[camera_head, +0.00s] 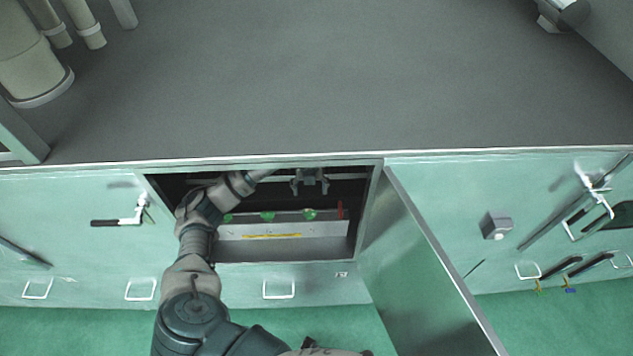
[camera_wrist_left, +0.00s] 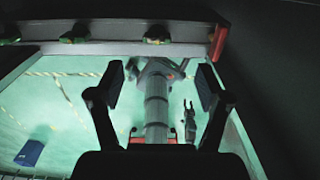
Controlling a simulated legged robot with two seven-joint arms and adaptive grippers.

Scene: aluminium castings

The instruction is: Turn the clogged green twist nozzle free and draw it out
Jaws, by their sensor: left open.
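Three green nozzles show on a pale bar inside the open cabinet bay: left (camera_head: 228,217), middle (camera_head: 268,215) and right (camera_head: 309,213). I cannot tell which is clogged. In the left wrist view they line the top edge, with one nozzle (camera_wrist_left: 158,36) nearest the red part (camera_wrist_left: 219,43). My left gripper (camera_head: 310,186) is inside the bay, behind the bar and in line with the right nozzle. Its fingers (camera_wrist_left: 160,88) are open, empty and apart from the nozzles. A small grey gripper-like shape (camera_wrist_left: 190,122) may be my right gripper; its jaws are unclear.
The bay's metal door (camera_head: 430,265) hangs open on the right. A yellow strip (camera_head: 270,236) marks the bar's front. The bay's side walls are close around my left arm. The grey top (camera_head: 330,80) above is mostly clear.

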